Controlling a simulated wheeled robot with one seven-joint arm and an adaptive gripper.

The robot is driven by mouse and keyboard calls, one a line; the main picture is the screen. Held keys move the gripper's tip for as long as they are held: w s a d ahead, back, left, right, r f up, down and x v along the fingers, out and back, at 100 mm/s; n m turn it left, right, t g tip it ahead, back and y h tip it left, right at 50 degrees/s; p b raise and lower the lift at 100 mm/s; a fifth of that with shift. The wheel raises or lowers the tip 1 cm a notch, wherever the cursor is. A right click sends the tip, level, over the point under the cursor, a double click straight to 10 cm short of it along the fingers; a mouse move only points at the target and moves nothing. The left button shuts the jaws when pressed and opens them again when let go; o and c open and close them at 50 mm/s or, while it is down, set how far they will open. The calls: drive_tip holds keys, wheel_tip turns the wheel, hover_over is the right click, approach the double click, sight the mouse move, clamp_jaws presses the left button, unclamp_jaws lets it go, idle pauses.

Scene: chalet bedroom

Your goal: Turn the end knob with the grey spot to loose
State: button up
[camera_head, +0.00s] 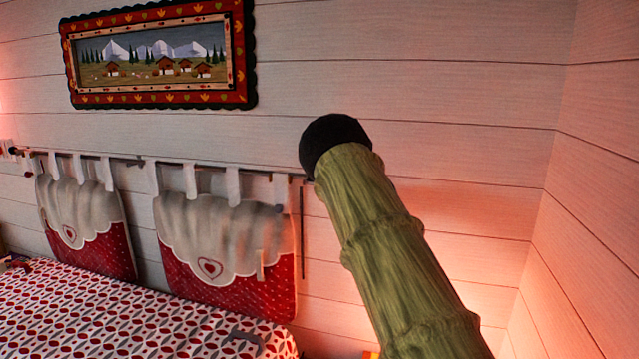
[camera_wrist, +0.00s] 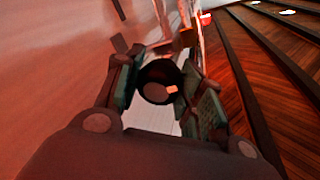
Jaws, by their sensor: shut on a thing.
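In the wrist view a dark round end knob (camera_wrist: 152,76) sits between the two fingers of my gripper (camera_wrist: 160,88). A small pale spot (camera_wrist: 172,89), tinted orange by the light, shows on its face. The fingers are shut on the knob, one on each side. In the head view a thin rod (camera_head: 240,171) runs along the wall and carries cloth hangings. Its right end runs up beside a dark rounded shape that covers part of the view. I cannot make out my gripper in the head view. How far the knob is turned cannot be told.
Red and grey cushions (camera_head: 228,265) hang from the rod by loops, above a bed with a patterned cover (camera_head: 120,315). A framed picture (camera_head: 160,55) hangs higher up. A wooden floor (camera_wrist: 262,75) shows right of the gripper. The wall right of the rod is bare.

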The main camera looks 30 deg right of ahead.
drive_tip(key=n+b, duration=0.1)
drive_tip(key=b, duration=0.1)
drive_tip(key=n+y+b, duration=0.1)
drive_tip(key=n, duration=0.1)
drive_tip(key=shift+d+f+n+t+b, duration=0.1)
drive_tip(key=shift+f+n+t+b, duration=0.2)
drive_tip(key=shift+f+b, duration=0.05)
drive_tip(key=n+y+b, duration=0.1)
drive_tip(key=n+b, duration=0.2)
drive_tip(key=n, duration=0.1)
drive_tip(key=shift+b, duration=0.4)
drive_tip(key=n+b, duration=0.2)
drive_tip(key=n+y+b, duration=0.1)
drive_tip(key=n, duration=0.1)
drive_tip(key=shift+r+n+y+b, duration=0.2)
drive_tip(key=shift+n+y+b, duration=0.1)
drive_tip(key=shift+b, duration=0.05)
drive_tip(key=shift+r, duration=0.1)
drive_tip(key=o, duration=1)
drive_tip(key=shift+o, duration=0.2)
drive_tip(key=shift+s+d, duration=0.1)
drive_tip(key=shift+s, duration=0.05)
drive_tip(key=v, duration=1.1)
drive_tip(key=shift+s+d+f, duration=0.2)
drive_tip(key=shift+d+f, duration=0.05)
drive_tip(key=shift+f, duration=0.1)
